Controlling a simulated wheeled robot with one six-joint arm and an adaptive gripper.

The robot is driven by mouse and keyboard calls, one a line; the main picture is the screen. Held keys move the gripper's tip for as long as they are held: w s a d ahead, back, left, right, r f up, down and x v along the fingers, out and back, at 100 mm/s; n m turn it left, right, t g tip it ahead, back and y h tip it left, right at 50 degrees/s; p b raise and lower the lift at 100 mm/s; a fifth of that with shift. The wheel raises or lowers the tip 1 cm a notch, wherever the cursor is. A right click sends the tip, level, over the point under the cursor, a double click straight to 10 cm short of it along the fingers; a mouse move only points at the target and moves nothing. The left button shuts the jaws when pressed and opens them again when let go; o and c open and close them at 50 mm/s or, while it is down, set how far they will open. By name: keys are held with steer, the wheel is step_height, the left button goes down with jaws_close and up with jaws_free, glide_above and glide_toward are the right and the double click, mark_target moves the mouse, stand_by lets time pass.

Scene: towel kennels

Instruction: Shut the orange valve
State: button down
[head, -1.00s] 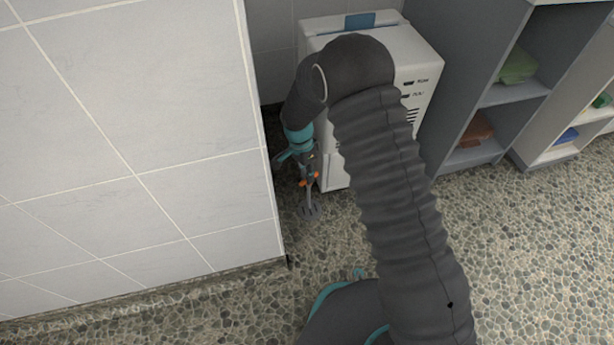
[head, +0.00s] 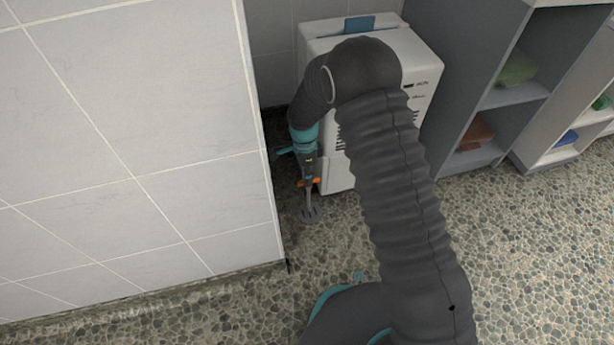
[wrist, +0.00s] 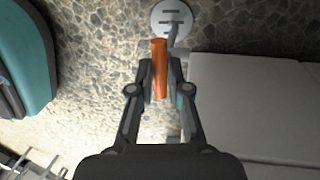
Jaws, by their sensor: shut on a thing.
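The orange valve handle (wrist: 159,70) stands between my gripper's (wrist: 160,88) fingers in the wrist view, its bar running up and down the picture. My gripper is shut on it. In the head view a small part of the orange valve (head: 316,181) shows beside my gripper (head: 308,181). The valve sits on a thin grey pipe that rises from a round floor plate (head: 311,215); the plate also shows in the wrist view (wrist: 163,14). My gripper hides much of the valve in the head view.
A white appliance (head: 340,176) stands right beside the valve. A tiled wall (head: 140,150) is close on the left. Grey shelves (head: 485,150) with folded towels stand at the right. The pebbled floor in front is open.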

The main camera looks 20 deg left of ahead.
steer(key=c, duration=1.1)
jaws_free()
steer(key=shift+c, duration=0.2)
steer(key=shift+r, duration=0.1)
step_height(320, 180, up, 12)
steer(key=w+a, duration=0.1)
steer(key=w, duration=0.1)
steer(key=shift+a, duration=0.15)
steer(key=shift+f, duration=0.2)
